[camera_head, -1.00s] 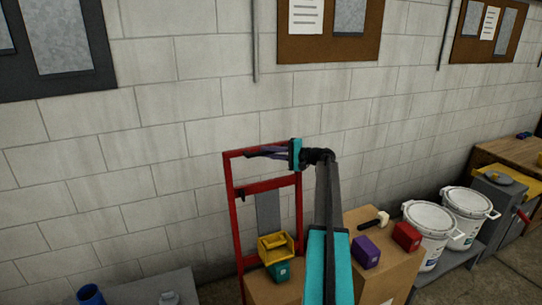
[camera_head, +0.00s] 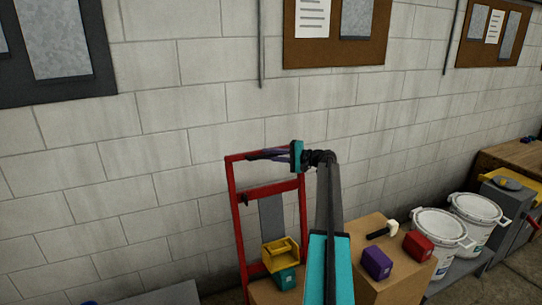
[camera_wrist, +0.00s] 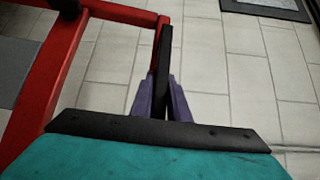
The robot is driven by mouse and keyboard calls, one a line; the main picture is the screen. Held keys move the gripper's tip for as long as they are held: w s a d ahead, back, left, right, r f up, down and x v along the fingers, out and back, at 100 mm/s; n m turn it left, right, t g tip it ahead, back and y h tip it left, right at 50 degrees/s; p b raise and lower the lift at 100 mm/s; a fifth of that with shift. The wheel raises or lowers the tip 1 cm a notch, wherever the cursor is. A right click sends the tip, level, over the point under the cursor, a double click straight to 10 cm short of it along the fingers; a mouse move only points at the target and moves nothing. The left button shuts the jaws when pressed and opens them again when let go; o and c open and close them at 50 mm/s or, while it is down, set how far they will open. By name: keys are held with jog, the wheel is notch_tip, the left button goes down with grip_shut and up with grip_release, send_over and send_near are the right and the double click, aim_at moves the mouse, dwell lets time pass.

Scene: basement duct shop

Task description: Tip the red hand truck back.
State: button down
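The red hand truck (camera_head: 237,215) stands in front of the block wall in the head view, looking close to upright. A yellow open bin (camera_head: 281,253) and a teal box (camera_head: 286,278) show at its lower front. Its foot and wheels are out of view. My gripper (camera_head: 263,155) is at the top of the truck's frame, reaching in from the right. In the wrist view its purple fingers (camera_wrist: 160,95) lie on both sides of a dark bar (camera_wrist: 165,55) that meets the red frame (camera_wrist: 120,12). The fingers look closed against this bar.
A cardboard box (camera_head: 405,280) right of the truck bears a purple block (camera_head: 377,263), a red block (camera_head: 418,247) and a mallet (camera_head: 382,229). White buckets (camera_head: 437,228) stand farther right. A grey surface (camera_head: 165,294) is at the lower left. The wall is close behind.

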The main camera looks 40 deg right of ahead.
jog(key=c, duration=1.7)
grip_release()
jog(key=shift+w+r, duration=0.2)
jog(key=shift+w, duration=0.05)
jog(key=shift+f, duration=0.25)
jog(key=shift+s, duration=0.1)
jog(key=shift+s+d+f+b, duration=0.15)
jog(key=shift+s+d+b, duration=0.15)
jog(key=shift+s, duration=0.05)
jog(key=b+v, duration=0.1)
jog(key=v, duration=0.3)
jog(key=b+v, duration=0.1)
jog(key=v, duration=0.3)
jog(key=b+v, duration=0.2)
jog(key=v, duration=0.3)
jog(key=shift+s+a+r, duration=0.15)
jog(key=shift+r, duration=0.25)
